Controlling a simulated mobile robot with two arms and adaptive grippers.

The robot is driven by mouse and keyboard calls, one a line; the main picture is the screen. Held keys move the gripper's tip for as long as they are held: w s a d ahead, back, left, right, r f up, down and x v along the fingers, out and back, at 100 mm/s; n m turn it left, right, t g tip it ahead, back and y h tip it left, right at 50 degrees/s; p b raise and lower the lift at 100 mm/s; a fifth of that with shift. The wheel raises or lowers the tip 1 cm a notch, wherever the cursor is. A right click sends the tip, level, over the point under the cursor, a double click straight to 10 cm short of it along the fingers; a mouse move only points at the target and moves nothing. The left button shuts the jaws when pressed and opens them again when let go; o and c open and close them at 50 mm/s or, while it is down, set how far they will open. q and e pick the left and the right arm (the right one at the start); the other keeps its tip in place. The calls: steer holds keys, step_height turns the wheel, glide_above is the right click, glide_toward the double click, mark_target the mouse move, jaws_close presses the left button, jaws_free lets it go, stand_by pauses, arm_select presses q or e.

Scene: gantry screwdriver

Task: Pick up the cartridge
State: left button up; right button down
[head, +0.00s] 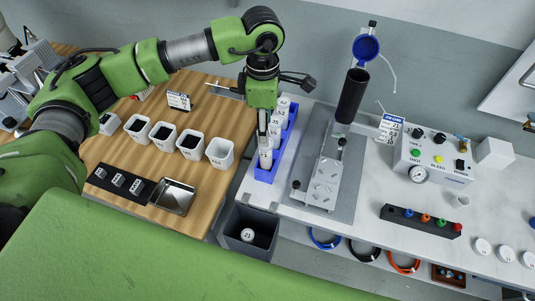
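White numbered cartridges stand in a row in a long blue rack (270,175) at the left edge of the light bench. The front cartridge (266,159) is directly below my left gripper (263,142), which points straight down at it. The fingers are narrow and close to the cartridge top; whether they touch it or how far apart they are cannot be made out. More cartridges (282,104) stand behind, partly hidden by the gripper. Another white cartridge (247,235) lies in a dark bin (236,215) below the bench. My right gripper is not in view.
Right of the rack stands a metal fixture (320,183) with a tall black tube (352,96) and blue lid (366,48). A control box (435,158) is farther right. On the wooden table are several white cups (190,144) and a metal tray (173,197).

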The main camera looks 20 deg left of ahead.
mark_target(264, 155)
arm_select(q)
steer(key=shift+a+f, duration=0.2)
steer(key=shift+f, duration=0.2)
step_height(264, 155, down, 8)
steer(key=shift+d+r+p, duration=0.1)
steer(key=shift+r+p, duration=0.15)
steer(key=shift+p, duration=0.9)
step_height(264, 155, down, 5)
steer(key=p, duration=0.2)
steer(key=shift+w+r+p, duration=0.15)
steer(key=shift+p, duration=0.15)
steer(key=shift+f, duration=0.3)
steer(key=c, duration=1.2)
